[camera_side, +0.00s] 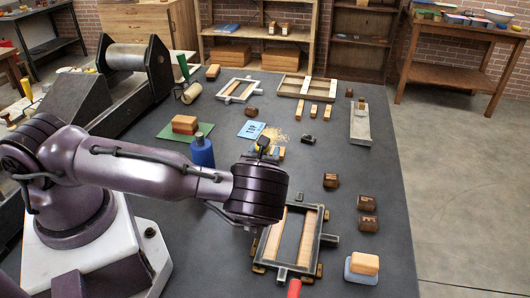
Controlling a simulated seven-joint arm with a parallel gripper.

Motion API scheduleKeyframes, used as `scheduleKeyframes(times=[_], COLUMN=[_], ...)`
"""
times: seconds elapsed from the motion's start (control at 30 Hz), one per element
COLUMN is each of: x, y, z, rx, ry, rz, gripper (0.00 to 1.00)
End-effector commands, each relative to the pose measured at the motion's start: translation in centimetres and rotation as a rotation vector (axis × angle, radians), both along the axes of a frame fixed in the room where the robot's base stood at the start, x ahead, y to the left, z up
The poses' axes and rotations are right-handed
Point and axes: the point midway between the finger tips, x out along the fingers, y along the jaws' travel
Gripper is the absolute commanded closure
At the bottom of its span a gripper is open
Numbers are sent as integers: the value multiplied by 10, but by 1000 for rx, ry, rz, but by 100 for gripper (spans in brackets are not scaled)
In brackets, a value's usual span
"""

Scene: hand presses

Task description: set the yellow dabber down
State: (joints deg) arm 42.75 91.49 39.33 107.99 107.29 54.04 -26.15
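The end of my arm is in the middle of the side view, with its dark purple wrist facing the camera above the table. My gripper's fingers are hidden behind or beneath this wrist, so I cannot see whether they are open or shut, or what they hold. I cannot clearly make out the yellow dabber. A small patch of yellow shows just beyond the wrist, too small and covered to identify.
A tan block on a blue base (364,264) sits front right, with small dark blocks (331,181) behind. A blue bottle (202,152) stands left. The table's right strip (385,170) is mostly clear.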

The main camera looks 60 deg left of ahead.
Motion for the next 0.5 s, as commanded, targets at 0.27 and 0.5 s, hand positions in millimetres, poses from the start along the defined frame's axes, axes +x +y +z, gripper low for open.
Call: scheduleKeyframes(times=[0.27,0.5], x=[-2,-32], y=[-2,-34], z=[4,3], rx=[-1,-3], ry=[0,1], rz=[-1,-3], gripper=[49,49])
